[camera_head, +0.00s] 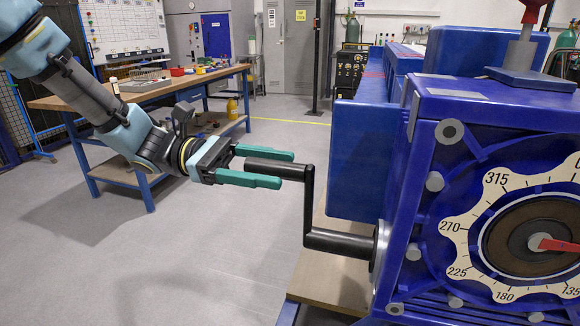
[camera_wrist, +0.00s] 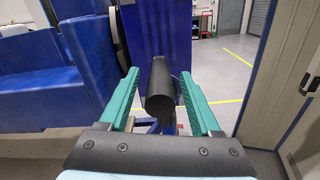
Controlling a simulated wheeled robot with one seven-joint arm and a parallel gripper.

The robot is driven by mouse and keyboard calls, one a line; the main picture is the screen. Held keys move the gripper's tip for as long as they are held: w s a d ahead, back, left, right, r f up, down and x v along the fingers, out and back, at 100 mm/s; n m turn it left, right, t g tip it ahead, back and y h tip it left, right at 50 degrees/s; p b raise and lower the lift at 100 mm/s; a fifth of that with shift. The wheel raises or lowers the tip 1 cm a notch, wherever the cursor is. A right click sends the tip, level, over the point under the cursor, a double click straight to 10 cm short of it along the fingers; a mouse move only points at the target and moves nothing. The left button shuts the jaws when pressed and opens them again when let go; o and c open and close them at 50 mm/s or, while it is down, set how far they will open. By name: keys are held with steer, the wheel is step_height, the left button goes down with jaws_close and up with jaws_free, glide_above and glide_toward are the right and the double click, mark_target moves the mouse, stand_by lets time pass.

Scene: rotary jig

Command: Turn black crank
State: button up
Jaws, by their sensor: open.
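The black crank (camera_head: 308,207) sticks out of the left side of the blue jig (camera_head: 412,140). Its arm stands upright, with the handle at the top pointing left toward my gripper. My gripper (camera_head: 288,169) is open, with its green fingers on either side of the crank handle. In the wrist view the handle (camera_wrist: 161,88) lies between the two fingers (camera_wrist: 164,85), with visible gaps to both. The jig's dial (camera_head: 480,228) has a red pointer (camera_head: 558,245) at its centre, pointing right.
A wooden workbench (camera_head: 145,95) with small items stands behind my arm at the left. The jig rests on a wooden top (camera_head: 325,275). A red-knobbed lever (camera_head: 530,20) stands on top of the jig. The floor (camera_head: 200,255) below my gripper is clear.

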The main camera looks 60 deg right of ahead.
mark_target(306, 173)
steer(key=shift+x, duration=1.7)
jaws_close()
